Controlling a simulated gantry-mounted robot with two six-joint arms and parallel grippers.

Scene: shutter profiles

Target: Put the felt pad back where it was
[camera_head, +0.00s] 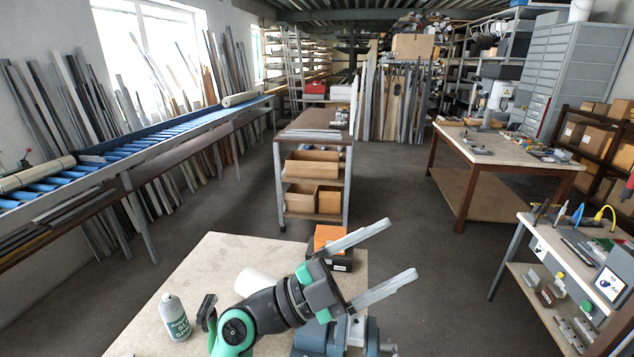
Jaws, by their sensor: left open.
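I cannot make out a felt pad for certain in the head view. My left gripper (402,252) reaches over the right edge of the pale workbench (215,262), its two long grey fingers wide apart with nothing between them. Behind it an orange block or box (327,237) sits on a dark box (343,262) at the bench's far right corner. My left arm and gripper hide part of the bench top. My right gripper is not in view.
A spray bottle (174,317) stands at the bench's left, and a white cylinder (257,282) lies behind my arm. A blue-grey vise (308,341) is partly hidden under my gripper. Beyond are a shelved trolley (313,134), a wooden table (500,151) and open floor.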

